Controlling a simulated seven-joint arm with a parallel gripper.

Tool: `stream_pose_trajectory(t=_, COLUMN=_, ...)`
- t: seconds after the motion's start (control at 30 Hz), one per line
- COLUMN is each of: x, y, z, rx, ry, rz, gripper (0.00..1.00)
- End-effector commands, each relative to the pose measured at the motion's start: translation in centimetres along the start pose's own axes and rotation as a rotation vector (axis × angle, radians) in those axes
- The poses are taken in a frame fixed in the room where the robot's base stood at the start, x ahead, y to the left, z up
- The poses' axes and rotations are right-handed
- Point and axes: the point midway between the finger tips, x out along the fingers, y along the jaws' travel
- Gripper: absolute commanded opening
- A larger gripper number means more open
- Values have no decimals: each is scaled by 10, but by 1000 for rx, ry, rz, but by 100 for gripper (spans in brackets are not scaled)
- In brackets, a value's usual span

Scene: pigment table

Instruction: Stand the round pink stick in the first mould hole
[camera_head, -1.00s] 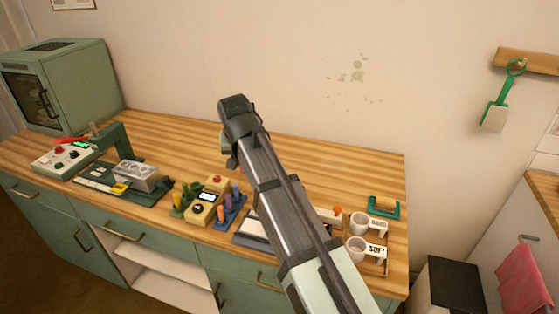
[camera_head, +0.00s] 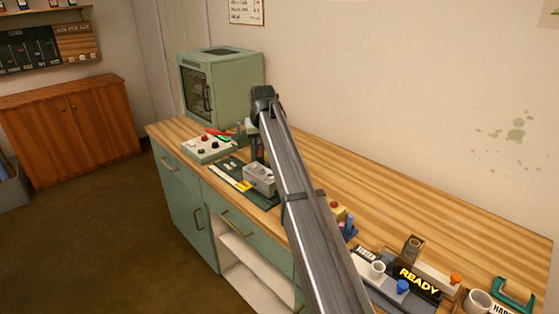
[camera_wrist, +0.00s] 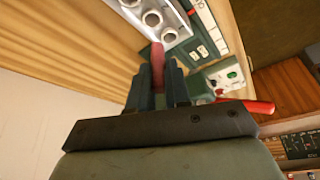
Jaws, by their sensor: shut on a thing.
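My gripper (camera_wrist: 157,82) is shut on the round pink stick (camera_wrist: 157,54) in the wrist view. The stick's free end sticks out past the fingertips towards the mould. The grey mould block (camera_wrist: 183,15) shows at the top of the wrist view with round holes; the stick's tip appears close to the nearest visible hole, and I cannot tell its height above it. In the head view the mould (camera_head: 259,178) sits on the bench left of my arm.
A control box (camera_head: 208,147) with knobs stands left of the mould, with a red handle (camera_wrist: 258,106) near it. A green oven (camera_head: 228,85) stands at the back left. The wooden bench (camera_head: 400,195) is bare behind my arm.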

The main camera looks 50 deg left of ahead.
Motion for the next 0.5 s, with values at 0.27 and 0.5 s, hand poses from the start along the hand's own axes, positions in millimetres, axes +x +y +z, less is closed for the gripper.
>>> stream_pose_trajectory(t=0.27, x=3, y=-16, z=-50, rx=-280, ry=0, rz=-118, gripper=0)
stream_pose_trajectory(t=0.5, x=3, y=-17, z=-50, rx=-435, ry=0, rz=-182, gripper=0)
